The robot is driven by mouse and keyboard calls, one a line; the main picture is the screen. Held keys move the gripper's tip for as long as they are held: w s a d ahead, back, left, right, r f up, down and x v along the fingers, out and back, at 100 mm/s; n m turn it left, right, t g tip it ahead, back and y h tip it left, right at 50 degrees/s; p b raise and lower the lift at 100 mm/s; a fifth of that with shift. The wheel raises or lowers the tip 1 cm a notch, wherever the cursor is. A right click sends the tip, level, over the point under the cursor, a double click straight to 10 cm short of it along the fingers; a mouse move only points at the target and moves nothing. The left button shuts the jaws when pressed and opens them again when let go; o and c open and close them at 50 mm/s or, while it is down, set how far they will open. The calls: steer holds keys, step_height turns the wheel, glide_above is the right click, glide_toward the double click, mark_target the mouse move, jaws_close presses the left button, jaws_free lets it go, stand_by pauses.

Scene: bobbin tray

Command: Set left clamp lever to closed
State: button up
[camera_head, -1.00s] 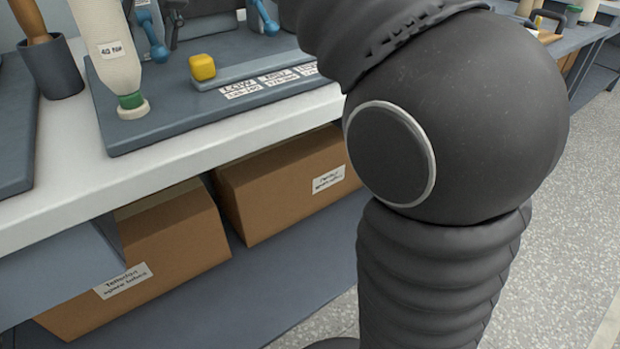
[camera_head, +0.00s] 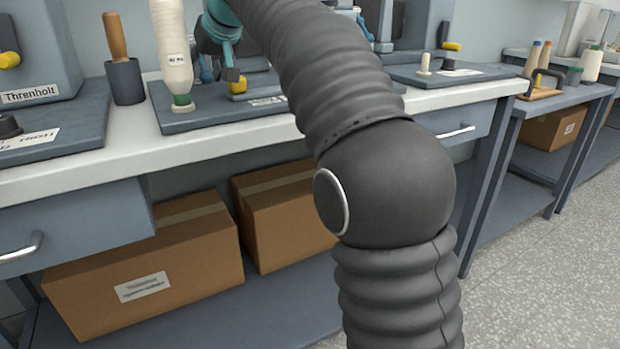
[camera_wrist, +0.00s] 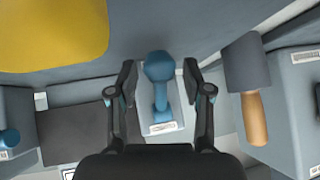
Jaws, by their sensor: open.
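In the wrist view my gripper (camera_wrist: 159,78) is open, with one finger on each side of a blue clamp lever (camera_wrist: 161,92). The lever has a round knob and a narrower stem over a pale labelled plate. I cannot tell whether either finger touches it. Another blue lever (camera_wrist: 9,139) shows at the far left of the wrist view. In the head view my gripper (camera_head: 232,72) hangs over the grey bobbin tray (camera_head: 190,122), by the yellow knob, and hides much of the levers. The bobbin (camera_head: 173,50) stands upright at the tray's left.
The yellow knob (camera_head: 238,86) looms large in the wrist view's upper left (camera_wrist: 50,32). A dark cup with a wooden-handled tool (camera_head: 125,80) stands left of the tray. A grey Threnholt unit (camera_head: 40,62) is further left. The white bench front (camera_head: 120,150) is clear.

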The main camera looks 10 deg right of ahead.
steer(key=p+v, duration=0.2)
steer(key=v, duration=1.2)
steer(key=shift+s+d+f, duration=0.15)
steer(key=s+d+f+m+h, duration=0.1)
steer(key=s+d+f, duration=0.3)
steer(key=s+f, duration=0.4)
steer(key=s+d+f+m+g+h, duration=0.1)
steer(key=s+d+f+h, duration=0.1)
steer(key=s+d+f, duration=0.3)
steer(key=s+f, duration=0.3)
steer(key=f, duration=0.2)
steer(key=shift+s+d+f+m, duration=0.2)
steer(key=shift+s+f+m, duration=0.1)
steer(key=shift+w, duration=0.1)
